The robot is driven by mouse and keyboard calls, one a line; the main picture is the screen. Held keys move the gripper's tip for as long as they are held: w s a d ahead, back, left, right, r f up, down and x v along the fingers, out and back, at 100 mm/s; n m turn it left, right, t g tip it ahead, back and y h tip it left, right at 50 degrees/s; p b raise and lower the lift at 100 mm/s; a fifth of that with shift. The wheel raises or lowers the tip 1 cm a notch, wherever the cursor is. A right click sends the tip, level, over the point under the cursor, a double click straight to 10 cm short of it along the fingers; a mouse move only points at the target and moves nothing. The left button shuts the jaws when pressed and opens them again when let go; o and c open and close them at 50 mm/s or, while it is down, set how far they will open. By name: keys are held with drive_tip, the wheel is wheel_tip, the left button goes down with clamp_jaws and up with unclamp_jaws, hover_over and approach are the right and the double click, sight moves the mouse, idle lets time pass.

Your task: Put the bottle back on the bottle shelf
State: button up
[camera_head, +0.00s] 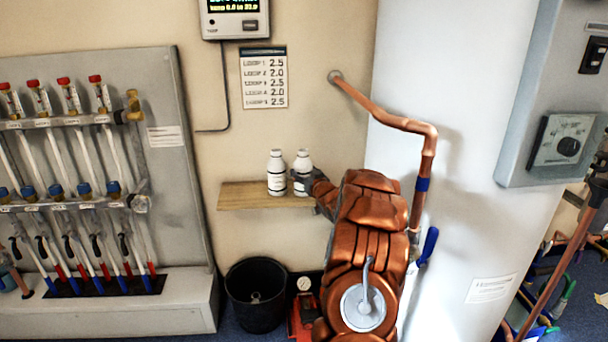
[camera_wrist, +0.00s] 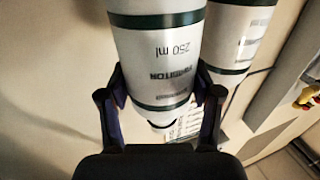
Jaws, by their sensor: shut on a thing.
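Two white bottles with dark bands stand side by side at the wooden bottle shelf (camera_head: 240,197) on the wall. My gripper (camera_head: 306,183) comes in from the right and is shut on the right bottle (camera_head: 302,165). In the wrist view this bottle (camera_wrist: 160,60) fills the middle between the two fingers (camera_wrist: 163,108), its "250 ml" label upside down. The left bottle (camera_head: 276,173) is close beside it and also shows in the wrist view (camera_wrist: 237,45). The held bottle's base is partly hidden by my gripper, so I cannot tell whether it touches the shelf.
The shelf's left half is bare. A black bucket (camera_head: 256,297) stands on the floor below. A copper pipe (camera_head: 392,118) bends out from the wall to the right of the shelf. A manifold panel (camera_head: 165,85) stands at the left, and a large white cylinder (camera_head: 470,200) at the right.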

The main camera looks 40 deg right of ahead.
sight(307, 175)
drive_tip(key=shift+f, duration=0.1)
drive_tip(key=o, duration=1.2)
drive_tip(key=shift+o, duration=0.2)
drive_tip(key=shift+p+v, duration=0.7)
drive_tip(key=shift+v, duration=3.05)
